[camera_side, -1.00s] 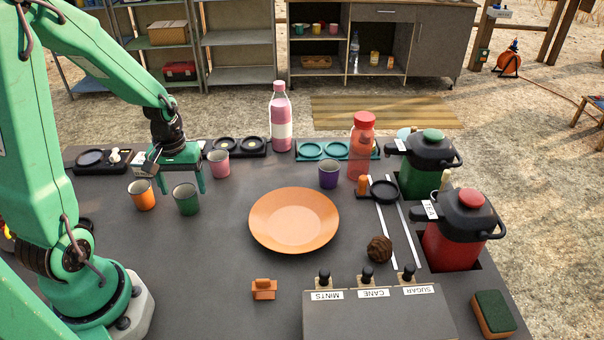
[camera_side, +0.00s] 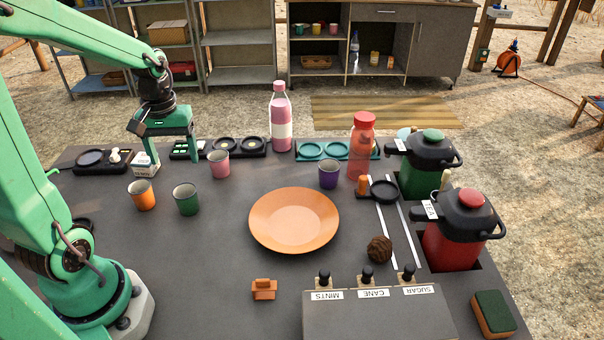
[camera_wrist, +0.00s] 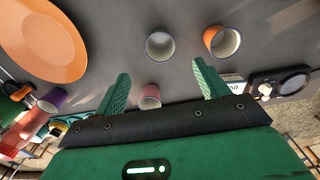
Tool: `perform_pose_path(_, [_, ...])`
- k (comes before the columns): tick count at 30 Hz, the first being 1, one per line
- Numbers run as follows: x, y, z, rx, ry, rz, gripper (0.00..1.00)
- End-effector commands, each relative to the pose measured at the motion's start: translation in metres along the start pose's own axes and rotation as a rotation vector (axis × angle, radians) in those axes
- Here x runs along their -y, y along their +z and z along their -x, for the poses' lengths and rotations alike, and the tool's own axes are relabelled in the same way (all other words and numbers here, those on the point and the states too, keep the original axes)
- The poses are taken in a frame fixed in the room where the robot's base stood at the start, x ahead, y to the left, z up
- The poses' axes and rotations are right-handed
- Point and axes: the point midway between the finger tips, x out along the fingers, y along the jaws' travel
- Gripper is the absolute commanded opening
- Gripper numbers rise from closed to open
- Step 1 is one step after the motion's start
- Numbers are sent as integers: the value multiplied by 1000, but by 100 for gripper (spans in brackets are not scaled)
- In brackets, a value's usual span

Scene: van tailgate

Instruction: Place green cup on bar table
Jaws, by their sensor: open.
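The green cup (camera_side: 186,199) stands upright on the dark grey bar table (camera_side: 215,270), between the orange cup (camera_side: 143,195) and the orange plate (camera_side: 294,219). My gripper (camera_side: 168,156) is open and empty, raised behind the green and orange cups, near the table's back left edge. In the wrist view, my gripper's fingers (camera_wrist: 160,74) are spread apart. The green cup (camera_wrist: 160,44) appears there beyond the fingertips, with nothing between the fingers gripping it. The pink cup (camera_side: 219,163) stands right of my gripper.
A small carton (camera_side: 146,162) stands near my gripper. A pink bottle (camera_side: 281,118), a purple cup (camera_side: 328,174) and a red bottle (camera_side: 362,146) stand towards the back. Two jugs (camera_side: 428,160) (camera_side: 459,230) are at the right. The front left tabletop is mostly clear.

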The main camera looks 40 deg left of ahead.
Motion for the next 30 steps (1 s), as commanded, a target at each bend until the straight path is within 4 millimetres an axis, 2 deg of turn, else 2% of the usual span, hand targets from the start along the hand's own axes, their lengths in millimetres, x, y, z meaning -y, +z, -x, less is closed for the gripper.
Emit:
perform_pose_path(11, [0, 0, 0, 0, 0, -1, 73])
perform_pose_path(17, [-5, 5, 6, -22, 8, -36, 73])
perform_pose_path(23, [-20, 22, 26, -90, 32, -149, 73])
perform_pose_path(30, [-40, 56, 58, -214, 81, -356, 73])
